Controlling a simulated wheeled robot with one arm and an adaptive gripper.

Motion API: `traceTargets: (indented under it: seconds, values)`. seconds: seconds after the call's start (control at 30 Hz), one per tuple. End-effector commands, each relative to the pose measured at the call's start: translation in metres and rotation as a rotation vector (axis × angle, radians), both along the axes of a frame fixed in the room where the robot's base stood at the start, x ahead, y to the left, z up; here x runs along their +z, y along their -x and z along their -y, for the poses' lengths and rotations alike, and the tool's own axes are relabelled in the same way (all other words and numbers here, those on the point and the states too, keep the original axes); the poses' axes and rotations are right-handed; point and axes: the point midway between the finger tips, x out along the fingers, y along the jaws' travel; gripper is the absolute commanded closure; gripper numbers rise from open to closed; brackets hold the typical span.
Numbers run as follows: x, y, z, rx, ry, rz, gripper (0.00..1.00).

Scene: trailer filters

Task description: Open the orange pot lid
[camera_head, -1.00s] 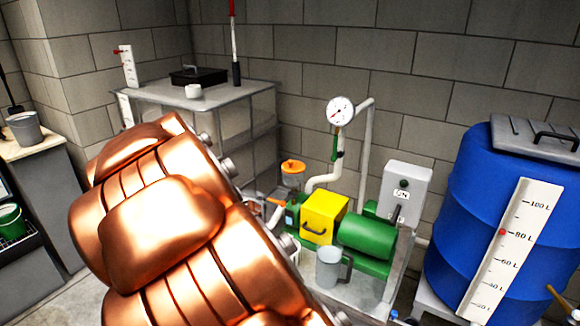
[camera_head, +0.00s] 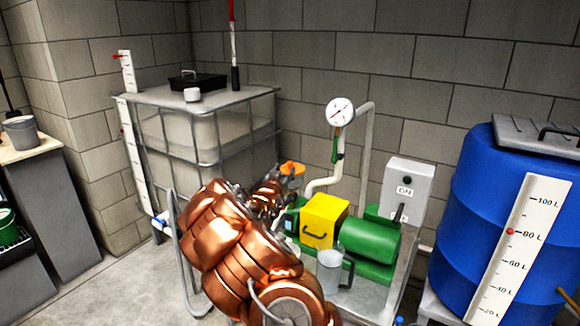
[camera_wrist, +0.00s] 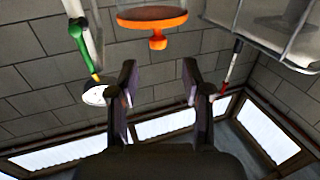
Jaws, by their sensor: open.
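The orange lid (camera_head: 292,168) sits on top of a small clear pot beside the yellow box, at the left of the pump set. My copper arm hides much of the pot's lower part. In the wrist view the orange lid (camera_wrist: 151,19) shows upside down at the top, its knob (camera_wrist: 158,41) pointing toward my gripper (camera_wrist: 157,76). My gripper is open and empty. Its two fingers are apart, roughly in line with the knob and not touching it. In the head view the gripper end is close to the left of the pot, partly hidden by the arm.
A yellow box (camera_head: 324,220), green motor (camera_head: 368,241) and grey jug (camera_head: 329,271) stand right of the pot. A pressure gauge (camera_head: 339,112) on a pipe rises behind. A caged white tank (camera_head: 175,135) is at left, a blue barrel (camera_head: 470,200) at right.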

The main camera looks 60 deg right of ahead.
Motion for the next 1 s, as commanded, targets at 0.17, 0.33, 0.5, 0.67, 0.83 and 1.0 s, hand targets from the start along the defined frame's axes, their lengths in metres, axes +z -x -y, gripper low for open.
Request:
traceTargets:
  seconds: [0.17,0.33,0.5,0.67,0.83,1.0]
  values:
    - [-0.001,0.001,0.008,-0.007,0.01,0.008,0.51]
    - [0.0,-0.005,0.021,-0.004,0.009,0.009,0.51]
    - [-0.001,-0.011,0.036,-0.004,0.007,0.007,0.51]
    - [-0.001,-0.015,0.051,-0.005,0.007,0.008,0.51]
    - [0.0,-0.022,0.063,-0.003,0.009,0.008,0.51]
    - [-0.002,-0.024,0.072,-0.004,0.008,0.005,0.51]
